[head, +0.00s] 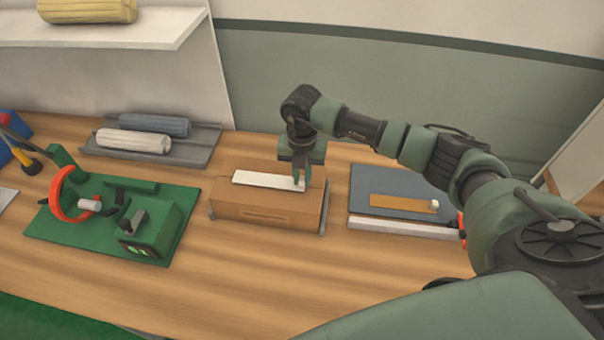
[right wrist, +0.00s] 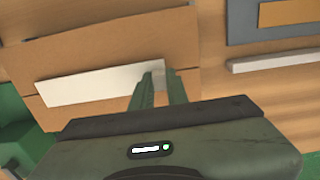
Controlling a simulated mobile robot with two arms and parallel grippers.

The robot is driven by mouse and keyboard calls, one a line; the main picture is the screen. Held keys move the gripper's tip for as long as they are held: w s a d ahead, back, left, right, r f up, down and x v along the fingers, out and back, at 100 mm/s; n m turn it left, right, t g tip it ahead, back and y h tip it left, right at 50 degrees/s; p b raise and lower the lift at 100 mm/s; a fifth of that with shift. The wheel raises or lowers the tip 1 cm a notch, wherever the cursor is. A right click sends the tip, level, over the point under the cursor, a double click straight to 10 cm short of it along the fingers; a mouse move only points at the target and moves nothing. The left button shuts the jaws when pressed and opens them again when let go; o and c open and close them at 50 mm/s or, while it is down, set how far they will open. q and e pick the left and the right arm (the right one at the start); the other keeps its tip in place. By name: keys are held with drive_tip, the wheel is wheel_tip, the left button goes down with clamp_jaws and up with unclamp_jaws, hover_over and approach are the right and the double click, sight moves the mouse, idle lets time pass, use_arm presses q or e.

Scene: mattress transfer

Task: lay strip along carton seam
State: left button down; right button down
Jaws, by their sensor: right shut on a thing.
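The brown carton (head: 232,211) stands on the bench in the middle of the head view. The white strip (head: 262,180) lies lengthwise over the top of the carton, close to level. My right gripper (head: 299,184) is at the strip's right end, shut on it. In the right wrist view the strip (right wrist: 90,84) runs left from between the fingers (right wrist: 159,78), across the carton (right wrist: 110,55). The carton's seam beneath the strip is mostly hidden. I cannot tell whether the strip touches the carton along its whole length. My left gripper is not in view.
A green board (head: 60,251) with an orange ring (head: 57,196) stands left of the carton. A grey tray (head: 95,151) with rolls is behind it. A blue-grey mat (head: 360,184) with an orange strip (head: 390,202) lies to the right. The bench front is clear.

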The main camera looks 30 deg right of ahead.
drive_tip(key=shift+f, duration=0.25)
drive_tip(key=shift+f, duration=0.2)
drive_tip(key=c, duration=1.4)
unclamp_jaws()
drive_tip(key=shift+r, duration=0.1)
drive_tip(key=shift+r, duration=0.1)
wheel_tip(320, 180, up, 12)
drive_tip(key=b, duration=0.4)
drive_tip(key=shift+r, duration=0.1)
